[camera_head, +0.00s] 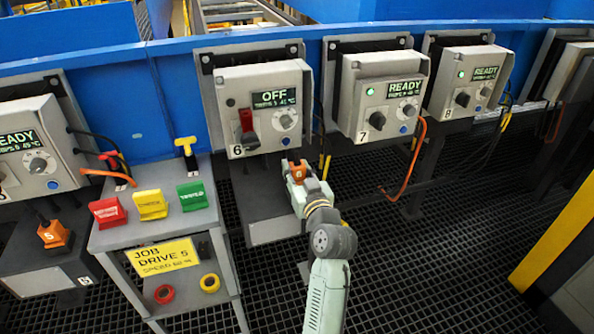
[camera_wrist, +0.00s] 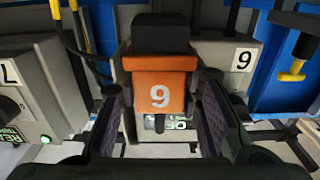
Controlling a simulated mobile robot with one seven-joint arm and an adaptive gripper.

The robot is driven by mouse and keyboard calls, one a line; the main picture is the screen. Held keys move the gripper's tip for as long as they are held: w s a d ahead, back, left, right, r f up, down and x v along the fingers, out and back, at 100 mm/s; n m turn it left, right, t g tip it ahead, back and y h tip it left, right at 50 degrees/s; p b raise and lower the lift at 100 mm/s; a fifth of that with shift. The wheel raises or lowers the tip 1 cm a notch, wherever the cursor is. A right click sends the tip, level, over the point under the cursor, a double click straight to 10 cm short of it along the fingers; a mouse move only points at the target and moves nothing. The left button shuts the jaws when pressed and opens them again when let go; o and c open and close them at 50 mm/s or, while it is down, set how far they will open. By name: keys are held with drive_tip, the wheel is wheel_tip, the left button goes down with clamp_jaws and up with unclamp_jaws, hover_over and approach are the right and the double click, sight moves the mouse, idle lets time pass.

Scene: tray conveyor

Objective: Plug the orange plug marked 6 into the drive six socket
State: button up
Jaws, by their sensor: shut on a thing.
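The orange plug (camera_head: 299,171) is between the jaws of my gripper (camera_head: 297,174), lifted in front of the lower right of the drive six box (camera_head: 262,108). In the wrist view, the plug (camera_wrist: 160,92) fills the middle between the dark fingers, and its 6 appears upside down. My gripper is shut on it. The drive six box has a red handle (camera_head: 247,130) and its display reads OFF. A grey stand (camera_head: 275,228) is below the box, partly hidden by my arm. I cannot make out the drive six socket.
Drive seven (camera_head: 377,97) and drive eight (camera_head: 470,85) stand to the right, both reading READY; an orange cable (camera_head: 407,165) hangs beside seven. A cart (camera_head: 149,221) with red, yellow and green blocks stands left. Another orange plug (camera_head: 54,234) marked 5 sits further left.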

sight(299, 184)
drive_tip(key=shift+f+b, duration=1.5)
drive_tip(key=shift+b, duration=0.2)
drive_tip(key=shift+f, duration=0.15)
drive_tip(key=o, duration=1.3)
drive_tip(key=v, duration=1.2)
